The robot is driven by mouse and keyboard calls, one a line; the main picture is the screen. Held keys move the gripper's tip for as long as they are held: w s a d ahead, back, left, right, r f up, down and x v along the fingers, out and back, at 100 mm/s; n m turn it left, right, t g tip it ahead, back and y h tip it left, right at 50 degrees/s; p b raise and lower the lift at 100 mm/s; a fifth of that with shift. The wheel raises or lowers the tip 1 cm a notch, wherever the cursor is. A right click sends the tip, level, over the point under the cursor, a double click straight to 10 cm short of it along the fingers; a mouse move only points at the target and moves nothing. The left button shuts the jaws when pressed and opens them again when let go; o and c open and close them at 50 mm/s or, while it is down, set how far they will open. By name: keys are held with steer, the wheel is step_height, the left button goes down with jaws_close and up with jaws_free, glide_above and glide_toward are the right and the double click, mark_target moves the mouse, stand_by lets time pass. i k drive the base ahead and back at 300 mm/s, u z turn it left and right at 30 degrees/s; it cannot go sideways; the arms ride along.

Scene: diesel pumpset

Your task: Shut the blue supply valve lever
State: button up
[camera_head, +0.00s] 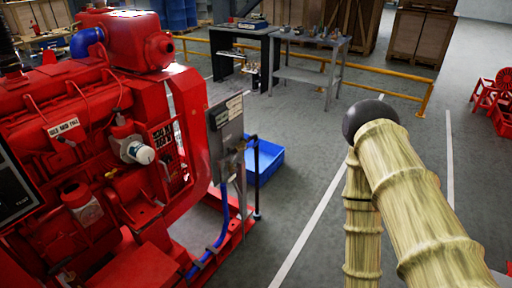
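I cannot clearly make out the blue supply valve lever. A grey upright panel (226,125) stands beside the red engine, with small dark fittings (247,140) at its right edge, too small to tell apart. A blue hose (222,228) runs down below the panel towards the red base frame (232,242). A dark upright pipe (256,185) stands just right of it. My gripper is not in view; only tan, ribbed arm-like links with a dark ball at their bend show in the right foreground, apart from the panel.
The red diesel engine (75,130) fills the left side. A blue tray (264,160) lies on the floor behind the pipe. Workbenches (310,78), a yellow rail (400,97) and wooden crates (422,35) stand at the back. Grey floor is open in the middle.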

mark_target(254, 145)
steer(key=u, duration=0.05)
steer(key=k, duration=0.5)
steer(key=z, duration=0.3)
steer(key=i, duration=1.35)
steer(key=u, duration=0.9)
